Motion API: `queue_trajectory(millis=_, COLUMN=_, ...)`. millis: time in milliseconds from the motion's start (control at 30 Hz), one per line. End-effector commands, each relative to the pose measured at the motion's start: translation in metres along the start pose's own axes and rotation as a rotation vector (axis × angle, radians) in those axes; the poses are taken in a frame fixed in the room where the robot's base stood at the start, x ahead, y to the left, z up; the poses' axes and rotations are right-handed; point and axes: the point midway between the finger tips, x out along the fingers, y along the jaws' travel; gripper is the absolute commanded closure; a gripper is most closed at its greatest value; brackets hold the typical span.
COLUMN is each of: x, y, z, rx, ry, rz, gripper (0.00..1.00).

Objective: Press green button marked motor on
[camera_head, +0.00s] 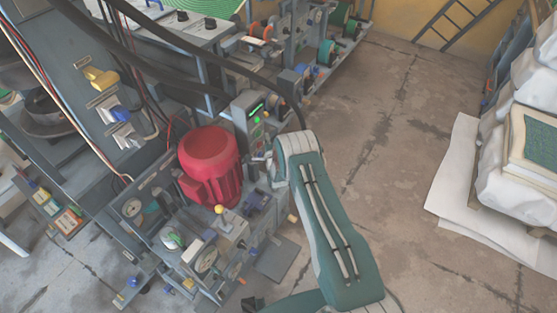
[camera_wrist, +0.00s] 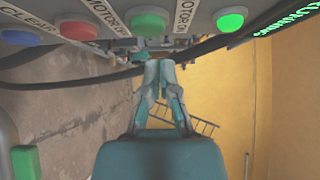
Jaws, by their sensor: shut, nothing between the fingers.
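A grey control box (camera_head: 241,112) with a lit green lamp stands behind the red motor in the head view. In the wrist view its panel crosses the top, with a blue button, a red button (camera_wrist: 78,28), a green button (camera_wrist: 148,22) and a brighter, lit green lamp (camera_wrist: 230,20). A partly cut-off MOTOR label (camera_wrist: 183,14) sits between the green button and the lamp. My gripper (camera_wrist: 160,64) is shut and empty, its tips just below the green button in the picture. I cannot tell whether they touch it. In the head view my arm largely hides the gripper.
The red motor (camera_head: 210,158) sits left of my arm among small machine parts. Dark cables (camera_head: 180,62) run above the box. White sheets and wrapped stacks (camera_head: 475,190) stand at the right. The floor (camera_head: 385,130) between is clear. A ladder-like frame (camera_head: 455,20) is at the back.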

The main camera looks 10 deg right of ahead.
Motion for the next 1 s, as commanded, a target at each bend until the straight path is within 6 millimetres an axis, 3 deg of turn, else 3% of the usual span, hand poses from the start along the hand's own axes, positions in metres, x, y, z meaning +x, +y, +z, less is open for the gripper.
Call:
queue_trajectory(millis=367, x=-0.031, y=0.002, z=0.001, rx=-0.003, ry=0.004, rz=0.004, gripper=1.00)
queue_trajectory(millis=800, x=-0.094, y=0.003, z=-0.003, rx=0.002, ry=0.006, rz=0.004, gripper=1.00)
queue_trajectory(millis=1000, x=-0.102, y=0.003, z=-0.002, rx=0.000, ry=0.006, rz=0.003, gripper=1.00)
